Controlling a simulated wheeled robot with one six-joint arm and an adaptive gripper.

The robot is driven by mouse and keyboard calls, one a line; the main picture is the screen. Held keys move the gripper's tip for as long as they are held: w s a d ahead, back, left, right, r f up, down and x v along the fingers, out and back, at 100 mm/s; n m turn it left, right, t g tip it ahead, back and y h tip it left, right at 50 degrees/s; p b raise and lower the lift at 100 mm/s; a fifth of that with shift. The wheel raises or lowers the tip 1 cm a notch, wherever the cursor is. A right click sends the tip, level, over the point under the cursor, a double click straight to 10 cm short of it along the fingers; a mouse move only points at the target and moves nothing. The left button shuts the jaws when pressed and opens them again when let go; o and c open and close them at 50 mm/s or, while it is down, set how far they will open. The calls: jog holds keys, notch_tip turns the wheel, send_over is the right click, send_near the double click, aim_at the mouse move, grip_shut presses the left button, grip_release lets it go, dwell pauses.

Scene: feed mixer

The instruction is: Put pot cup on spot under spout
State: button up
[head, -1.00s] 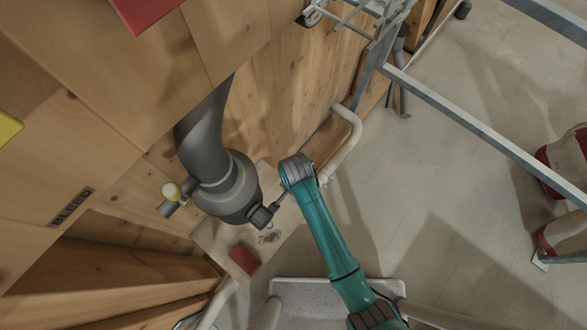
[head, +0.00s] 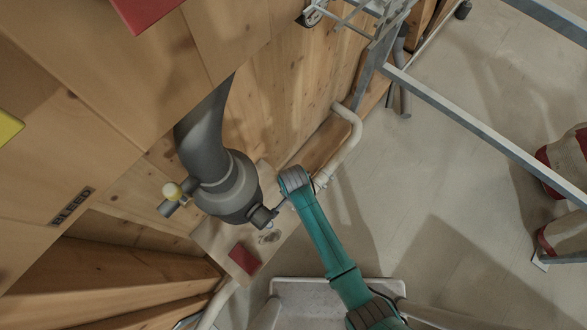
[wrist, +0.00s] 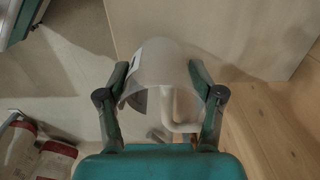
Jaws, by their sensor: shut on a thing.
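The pot cup (wrist: 168,62) is pale grey and shows large in the wrist view. My gripper (wrist: 160,88) is shut on it, with one dark finger on each side of its wall. In the head view my teal arm reaches up to the grey spout (head: 228,188), its wrist end just right of the spout's lower end. The cup and most of my fingers are hard to make out there. The spot under the spout (head: 268,238) shows as a dark round mark on the pale wooden shelf (head: 214,236). I cannot tell the cup's height above it.
A dark red block (head: 244,258) lies on the shelf beside the mark. A white bent pipe (head: 350,135) stands to the right.

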jog(key=shift+f, duration=1.4)
jog(key=o, duration=1)
jog(key=shift+f, duration=0.2)
notch_tip(320, 180, up, 11)
jog(key=shift+s, duration=0.2)
